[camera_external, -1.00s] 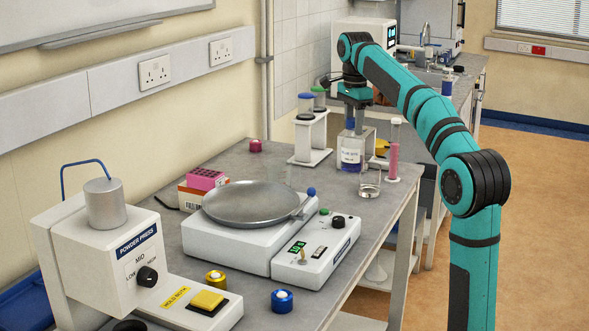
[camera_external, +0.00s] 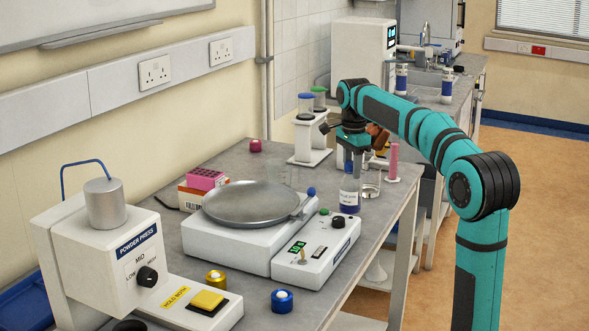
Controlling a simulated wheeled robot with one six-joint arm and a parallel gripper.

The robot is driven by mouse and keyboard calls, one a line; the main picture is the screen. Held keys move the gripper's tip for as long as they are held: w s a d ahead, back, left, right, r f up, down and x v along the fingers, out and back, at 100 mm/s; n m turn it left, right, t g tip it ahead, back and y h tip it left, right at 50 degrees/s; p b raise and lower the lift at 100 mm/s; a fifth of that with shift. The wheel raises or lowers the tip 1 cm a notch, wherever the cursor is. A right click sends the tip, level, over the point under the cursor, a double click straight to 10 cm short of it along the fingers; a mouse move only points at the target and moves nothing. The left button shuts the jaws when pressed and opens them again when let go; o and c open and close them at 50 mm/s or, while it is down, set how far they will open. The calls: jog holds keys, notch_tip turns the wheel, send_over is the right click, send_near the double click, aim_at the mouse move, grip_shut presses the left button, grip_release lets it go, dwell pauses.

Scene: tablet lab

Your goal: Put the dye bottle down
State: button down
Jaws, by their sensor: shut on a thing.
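The dye bottle (camera_external: 350,198) is clear with a white label and dark blue dye at its bottom. It is upright near the bench's right edge, just right of the hotplate-like unit with the round metal plate (camera_external: 246,202). My gripper (camera_external: 351,172) points down and is shut on the bottle's upper part, hiding its top. I cannot tell whether the bottle's base touches the bench (camera_external: 375,212) or hangs just above it.
A clear glass beaker (camera_external: 373,186) stands close behind the bottle on the right. A pink-filled cylinder (camera_external: 393,163) stands behind that. A white rack (camera_external: 309,140) with capped tubes is at the back left. The control box (camera_external: 316,252) is in front.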

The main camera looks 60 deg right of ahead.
notch_tip(320, 180, down, 2)
jog(key=shift+f, duration=0.15)
jog(key=c, duration=0.9)
grip_release()
notch_tip(320, 180, up, 12)
jog(key=shift+r, duration=0.1)
